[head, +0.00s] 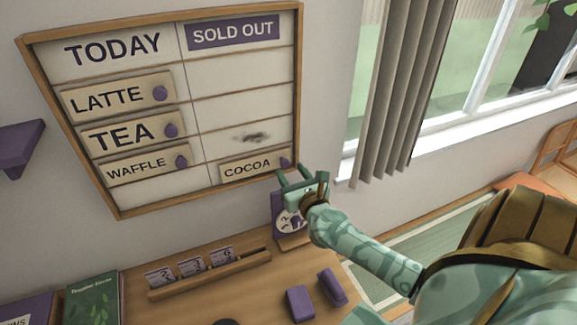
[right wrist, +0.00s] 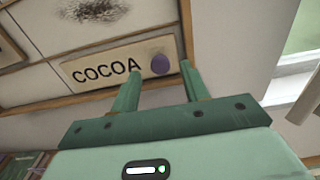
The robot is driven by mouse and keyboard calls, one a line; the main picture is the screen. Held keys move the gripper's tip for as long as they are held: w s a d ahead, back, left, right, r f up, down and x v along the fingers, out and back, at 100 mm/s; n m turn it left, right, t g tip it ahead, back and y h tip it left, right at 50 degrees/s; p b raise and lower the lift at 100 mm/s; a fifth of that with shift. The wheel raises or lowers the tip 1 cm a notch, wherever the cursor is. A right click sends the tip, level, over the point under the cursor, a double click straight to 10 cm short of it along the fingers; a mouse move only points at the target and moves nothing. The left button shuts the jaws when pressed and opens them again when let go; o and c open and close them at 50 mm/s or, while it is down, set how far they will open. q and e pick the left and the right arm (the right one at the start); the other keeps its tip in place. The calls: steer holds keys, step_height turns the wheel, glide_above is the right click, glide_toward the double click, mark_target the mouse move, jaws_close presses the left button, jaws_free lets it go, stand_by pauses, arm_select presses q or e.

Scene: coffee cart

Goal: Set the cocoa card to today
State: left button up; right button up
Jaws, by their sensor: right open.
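The wooden-framed menu board (head: 238,185) hangs on the wall with TODAY on the left and SOLD OUT on the right. The cocoa card (head: 246,170) sits in the bottom row of the SOLD OUT column, with a purple knob at its right end. It also shows in the right wrist view (right wrist: 105,68). My right gripper (head: 292,174) is open and empty at the board's lower right corner, close to the knob. In the right wrist view its fingers (right wrist: 160,73) flank the purple knob (right wrist: 161,63) from below; contact cannot be told. My left gripper is not in view.
LATTE (head: 115,97), TEA (head: 122,134) and WAFFLE (head: 137,170) cards fill upper rows under TODAY; the bottom-left slot (head: 165,190) beside cocoa is bare. Below stand a wooden card rack (head: 210,275), a purple dial stand (head: 279,215) and purple blocks (head: 300,304). A curtain (head: 395,100) hangs right.

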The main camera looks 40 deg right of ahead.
steer(key=shift+x, duration=1.3)
steer(key=shift+s, duration=0.1)
jaws_close()
glide_toward(239, 170)
steer(key=x, duration=0.5)
steer(key=w+a, duration=0.1)
steer(key=a, duration=0.3)
steer(key=w+a+b, duration=0.1)
steer(key=a, duration=0.3)
steer(key=w+a+b, duration=0.1)
steer(key=w+a, duration=0.1)
steer(key=a, duration=0.2)
steer(key=shift+w+a, duration=0.1)
steer(key=shift+a, duration=0.05)
steer(key=shift+a+b, duration=0.35)
steer(key=shift+r, duration=0.1)
